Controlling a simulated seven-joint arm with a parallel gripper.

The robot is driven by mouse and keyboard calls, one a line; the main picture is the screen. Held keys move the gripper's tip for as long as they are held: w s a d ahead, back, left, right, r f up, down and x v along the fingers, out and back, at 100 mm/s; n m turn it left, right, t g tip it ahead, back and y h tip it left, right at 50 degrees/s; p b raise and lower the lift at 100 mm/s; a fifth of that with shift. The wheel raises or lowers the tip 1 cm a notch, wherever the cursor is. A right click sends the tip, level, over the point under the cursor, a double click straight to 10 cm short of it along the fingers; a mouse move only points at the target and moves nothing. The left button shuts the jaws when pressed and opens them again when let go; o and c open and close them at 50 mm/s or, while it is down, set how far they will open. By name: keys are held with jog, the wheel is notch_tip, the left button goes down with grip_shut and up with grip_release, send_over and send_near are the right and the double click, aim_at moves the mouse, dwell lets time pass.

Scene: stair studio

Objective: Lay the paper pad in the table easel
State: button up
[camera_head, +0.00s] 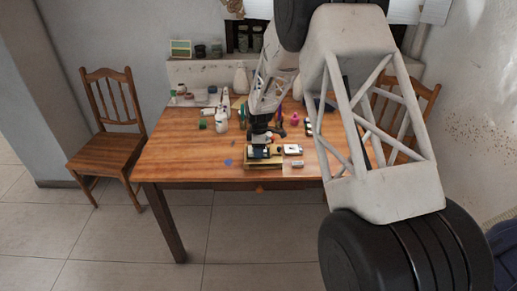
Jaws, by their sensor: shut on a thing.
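My gripper (262,138) points down over the front middle of the wooden table (180,146), seen small and from far off. It is shut on a small dark and pale thing that looks like the paper pad (260,152). The pad is just above or on a low yellowish wooden frame that seems to be the table easel (263,163). I cannot tell whether they touch.
A small white box-like thing (292,149) is close right of the frame. A white bottle (221,121), a green item (203,125) and several small jars stand toward the back left. The front left of the table is mostly clear. Wooden chairs (108,145) flank the table.

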jog(key=shift+f, duration=0.1)
jog(key=o, duration=0.9)
notch_tip(320, 180, up, 12)
jog(key=shift+r, duration=0.1)
dwell(0.5)
jog(key=shift+r, duration=0.1)
dwell(0.6)
